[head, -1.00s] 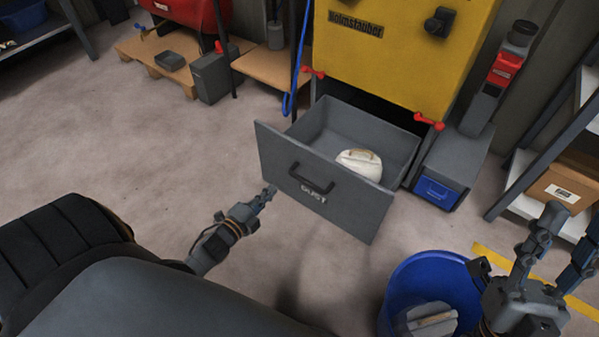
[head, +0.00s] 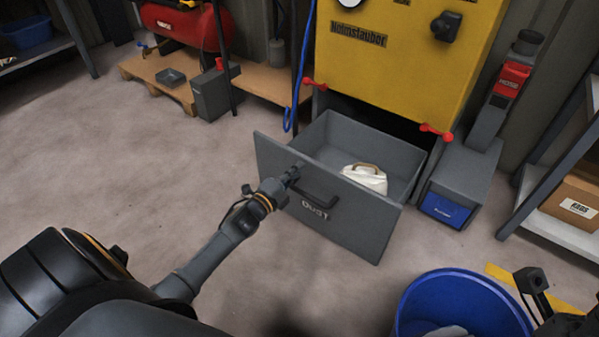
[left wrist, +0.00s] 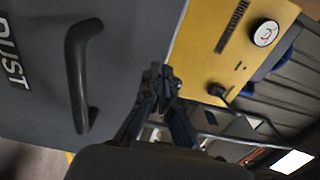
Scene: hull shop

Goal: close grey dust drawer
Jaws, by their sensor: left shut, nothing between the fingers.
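The grey dust drawer (head: 345,228) stands pulled out below the yellow machine (head: 400,60), its front marked DUST and fitted with a dark handle (head: 312,190). A white bag-like thing with a tan handle (head: 365,178) lies inside. My left gripper (head: 291,174) is shut and empty at the left part of the drawer front, close to the handle; whether it touches the front I cannot tell. The left wrist view shows its closed fingers (left wrist: 158,82) beside the drawer front (left wrist: 130,45) and the handle (left wrist: 80,75).
A blue bin (head: 462,300) stands at the lower right, in front of the drawer. A grey box with a blue front (head: 447,208) is right of the drawer. A blue hose (head: 290,118) hangs left of the machine. The floor at left is clear.

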